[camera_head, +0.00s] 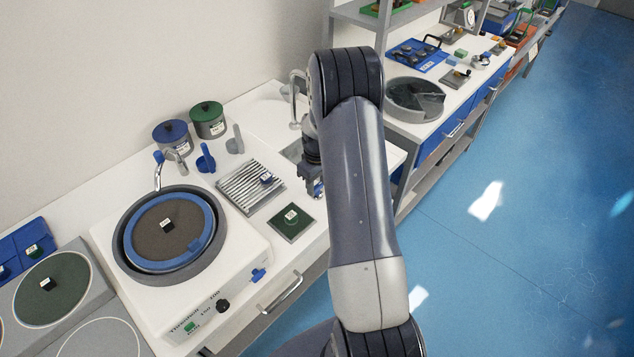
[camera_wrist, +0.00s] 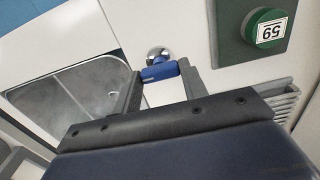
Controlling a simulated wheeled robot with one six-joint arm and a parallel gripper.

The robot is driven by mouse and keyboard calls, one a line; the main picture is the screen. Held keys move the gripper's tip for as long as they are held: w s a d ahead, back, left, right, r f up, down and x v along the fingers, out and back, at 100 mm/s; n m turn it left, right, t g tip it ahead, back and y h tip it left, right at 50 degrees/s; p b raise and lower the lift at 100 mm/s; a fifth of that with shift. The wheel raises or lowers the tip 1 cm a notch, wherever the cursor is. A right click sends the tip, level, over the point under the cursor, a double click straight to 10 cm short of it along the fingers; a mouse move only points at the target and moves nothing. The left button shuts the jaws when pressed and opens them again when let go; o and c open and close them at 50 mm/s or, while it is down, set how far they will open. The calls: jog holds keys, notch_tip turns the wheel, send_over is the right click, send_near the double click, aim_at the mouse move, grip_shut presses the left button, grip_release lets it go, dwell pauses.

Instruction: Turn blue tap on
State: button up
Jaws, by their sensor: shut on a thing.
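The blue tap handle (camera_wrist: 159,72) sits on a round chrome base (camera_wrist: 157,54) at the worktop front beside the sink. In the wrist view my gripper (camera_wrist: 158,76) has one finger at each end of the handle and is shut on it. In the head view my gripper (camera_head: 313,188) is low at the counter's front edge, right of the green sample plate, and a bit of blue (camera_head: 319,187) shows beside it. My arm hides part of the sink there. The curved spout (camera_head: 295,96) stands behind the sink.
The sink basin (camera_wrist: 70,105) lies left of my gripper in the wrist view. A green sample marked 59 (camera_wrist: 268,28) is at right. A grinding machine (camera_head: 170,230) with another, blue-tipped spout (camera_head: 158,157) and a ribbed tray (camera_head: 237,193) stand left in the head view.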

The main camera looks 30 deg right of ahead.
jog(key=shift+c, duration=1.1)
jog(key=shift+f+m+b, duration=0.15)
jog(key=shift+m+b, duration=0.75)
jog(key=shift+m, duration=0.1)
jog(key=m+b, duration=0.3)
jog(key=m, duration=0.3)
jog(key=shift+b, duration=0.3)
jog(key=m+b, duration=0.1)
jog(key=m, duration=0.4)
jog(key=shift+m+b, duration=0.3)
jog(key=shift+b, duration=0.1)
jog(key=shift+m+b, duration=0.4)
jog(key=shift+m, duration=1.8)
jog(key=o, duration=1)
